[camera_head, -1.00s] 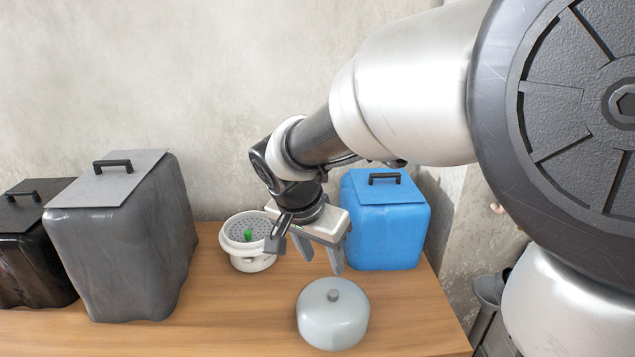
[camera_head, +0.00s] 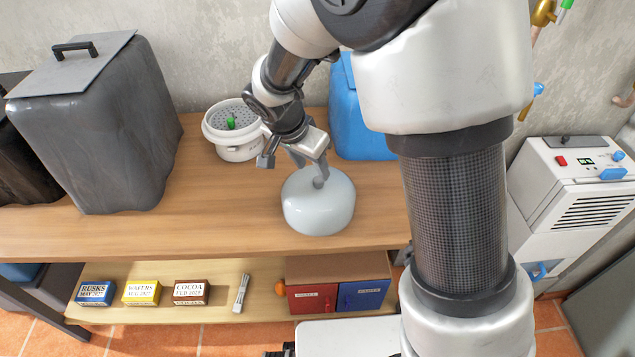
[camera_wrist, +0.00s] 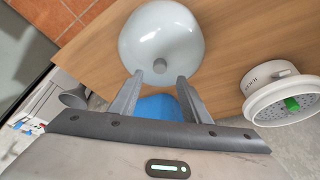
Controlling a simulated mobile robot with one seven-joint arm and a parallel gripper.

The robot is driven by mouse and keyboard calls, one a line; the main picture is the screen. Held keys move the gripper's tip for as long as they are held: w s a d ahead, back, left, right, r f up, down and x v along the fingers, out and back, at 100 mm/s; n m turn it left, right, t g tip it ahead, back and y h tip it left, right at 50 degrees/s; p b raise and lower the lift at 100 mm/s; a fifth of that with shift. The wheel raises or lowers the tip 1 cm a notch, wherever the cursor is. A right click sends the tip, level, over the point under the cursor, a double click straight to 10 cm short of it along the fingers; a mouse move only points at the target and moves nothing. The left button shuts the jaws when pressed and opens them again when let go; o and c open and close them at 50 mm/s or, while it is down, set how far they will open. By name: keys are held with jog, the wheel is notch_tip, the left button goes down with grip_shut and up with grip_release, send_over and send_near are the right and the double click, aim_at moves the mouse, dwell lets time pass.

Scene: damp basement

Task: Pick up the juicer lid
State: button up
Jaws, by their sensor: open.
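The juicer lid (camera_head: 318,211) is a pale grey-blue dome with a small grey knob on top, sitting upright on the wooden table near its front edge. It also shows in the wrist view (camera_wrist: 160,30), at top centre. My gripper (camera_head: 309,170) is open and empty, over the back part of the lid close to the knob (camera_head: 319,183). In the wrist view the knob (camera_wrist: 160,66) lies between the two fingertips, slightly past them; I cannot tell whether they touch the lid. The white juicer (camera_head: 238,140), with a perforated top and green piece, stands behind-left.
A blue lidded bin (camera_head: 345,125) stands behind the lid, partly hidden by my arm. A large grey bin (camera_head: 100,135) stands at left. The table (camera_head: 215,205) is clear left of the lid. A lower shelf (camera_head: 215,311) holds several small boxes.

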aim_at(319, 179)
jog(key=shift+b+x, duration=0.35)
jog(key=shift+x, duration=2.85)
jog(key=shift+r, duration=0.1)
jog(key=shift+c, duration=0.4)
grip_shut()
